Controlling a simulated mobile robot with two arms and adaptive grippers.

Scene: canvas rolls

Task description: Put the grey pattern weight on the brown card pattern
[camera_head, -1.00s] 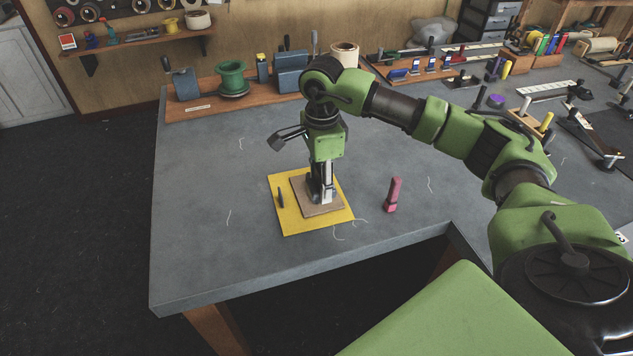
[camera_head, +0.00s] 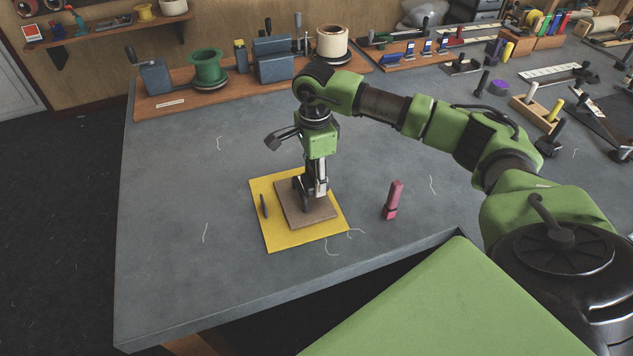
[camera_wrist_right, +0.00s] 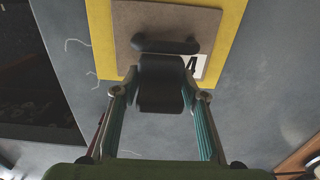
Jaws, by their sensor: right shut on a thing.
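The brown card pattern (camera_head: 318,218) lies flat on a yellow sheet on the bench. It also shows in the right wrist view (camera_wrist_right: 205,22), with part of a white label on it. My right gripper (camera_head: 309,201) points down over the card. It is shut on the dark grey pattern weight (camera_wrist_right: 161,87), which sits between its fingers in the wrist view. The weight is low over the card; the gripper partly hides it in the head view, and I cannot tell whether it touches the card. My left gripper is not in view.
The yellow sheet (camera_head: 287,240) carries a thin dark piece (camera_head: 264,206) left of the card. The bench's left side is clear.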

